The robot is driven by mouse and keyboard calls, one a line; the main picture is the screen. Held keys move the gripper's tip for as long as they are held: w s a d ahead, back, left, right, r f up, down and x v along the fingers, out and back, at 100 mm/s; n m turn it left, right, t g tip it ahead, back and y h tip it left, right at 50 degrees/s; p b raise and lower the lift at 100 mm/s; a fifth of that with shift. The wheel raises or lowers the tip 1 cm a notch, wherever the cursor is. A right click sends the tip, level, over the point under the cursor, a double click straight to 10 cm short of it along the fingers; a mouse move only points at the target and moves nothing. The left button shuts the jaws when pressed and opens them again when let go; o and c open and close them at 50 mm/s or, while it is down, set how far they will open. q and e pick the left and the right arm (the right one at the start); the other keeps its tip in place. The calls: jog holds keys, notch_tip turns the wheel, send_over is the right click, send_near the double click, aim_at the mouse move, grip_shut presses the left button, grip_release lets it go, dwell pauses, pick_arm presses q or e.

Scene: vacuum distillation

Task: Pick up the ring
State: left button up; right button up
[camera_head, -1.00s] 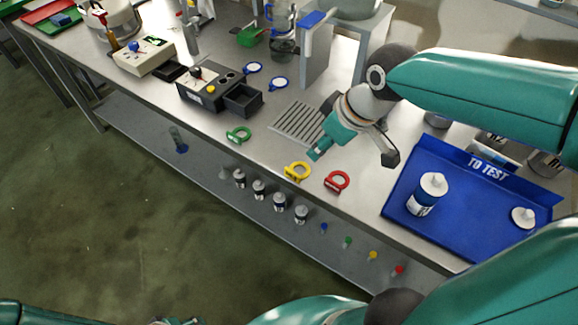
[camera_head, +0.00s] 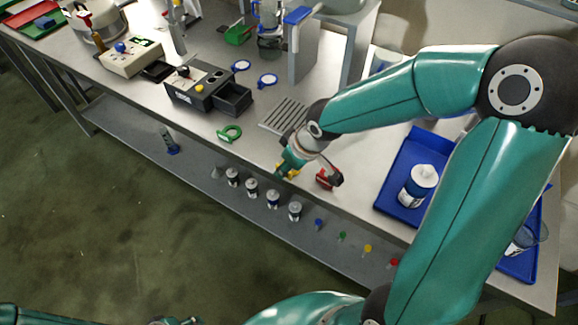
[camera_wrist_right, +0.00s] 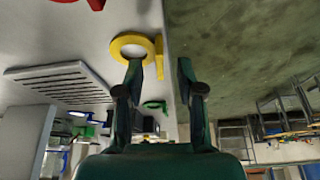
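The yellow ring (camera_head: 290,173) lies at the table's front edge, mostly hidden by my right gripper in the head view. In the right wrist view the yellow ring (camera_wrist_right: 117,45) lies flat, with its straight bar between the finger lines. My right gripper (camera_wrist_right: 160,70) is open and empty; one fingertip overlaps the ring's rim in the picture, and contact cannot be told. It also shows in the head view (camera_head: 309,172). A green ring (camera_head: 230,133) lies to the left and a red ring (camera_head: 323,180) to the right, partly covered by the gripper. My left gripper (camera_head: 180,321) barely shows at the bottom edge.
A grey slotted plate (camera_head: 283,117) lies behind the rings. The blue tray (camera_head: 394,190) with a white-capped bottle (camera_head: 418,186) is at right. A black box (camera_head: 205,90) stands at left. Several small bottles stand on the lower shelf (camera_head: 130,125).

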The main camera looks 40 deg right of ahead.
jog(key=shift+x, duration=1.05)
grip_shut()
jog(key=shift+r, duration=0.15)
